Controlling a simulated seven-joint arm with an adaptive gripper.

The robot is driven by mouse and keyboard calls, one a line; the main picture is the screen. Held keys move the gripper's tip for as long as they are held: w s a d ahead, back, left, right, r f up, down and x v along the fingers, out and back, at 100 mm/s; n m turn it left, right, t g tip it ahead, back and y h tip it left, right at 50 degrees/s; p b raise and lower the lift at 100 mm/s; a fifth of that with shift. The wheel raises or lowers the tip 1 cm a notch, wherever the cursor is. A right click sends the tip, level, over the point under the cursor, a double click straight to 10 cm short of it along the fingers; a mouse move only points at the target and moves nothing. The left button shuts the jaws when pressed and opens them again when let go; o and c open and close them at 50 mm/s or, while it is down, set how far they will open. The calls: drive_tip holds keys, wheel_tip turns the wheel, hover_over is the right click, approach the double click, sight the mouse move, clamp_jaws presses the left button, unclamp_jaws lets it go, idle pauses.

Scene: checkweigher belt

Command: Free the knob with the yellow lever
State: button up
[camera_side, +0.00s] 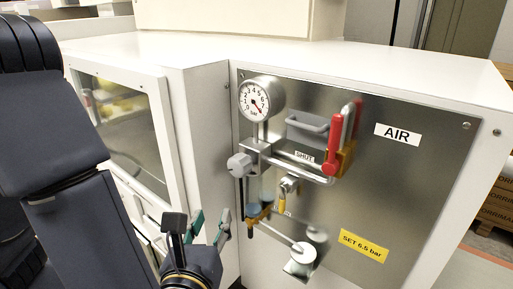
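The pressure regulator hangs on the steel panel (400,190) of a white cabinet. A grey knob (239,165) sticks out at its left end, below the round gauge (255,99). A small yellow lever (282,202) hangs under a metal fitting to the right of the bowl. Another yellow-orange part (259,217) is at the foot of the bowl; I cannot tell for sure which is the task's lever. My gripper (204,226) is at the lower left, below and left of the knob. Its green-padded fingers are apart, with nothing visible between them.
A red handle (334,145) with a brass padlock (346,158) sits at the pipe's right end, near a SHUT label (304,157). A grey bracket (308,127) is above the pipe. A white round part (302,253) projects low. The panel's right side is mostly clear.

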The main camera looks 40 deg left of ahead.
sight(281, 207)
drive_tip(key=s+d+f+m+t+h, duration=0.2)
drive_tip(key=d+f+m+t+h, duration=0.15)
drive_tip(key=d+m+h, duration=0.4)
drive_tip(key=shift+n+y, duration=0.75)
drive_tip(key=shift+y, duration=0.1)
drive_tip(key=w, duration=0.5)
drive_tip(key=w+a, duration=0.1)
drive_tip(key=w, duration=0.4)
drive_tip(key=w+a+r, duration=0.1)
drive_tip(key=w, duration=0.5)
drive_tip(key=shift+c, duration=0.3)
clamp_jaws()
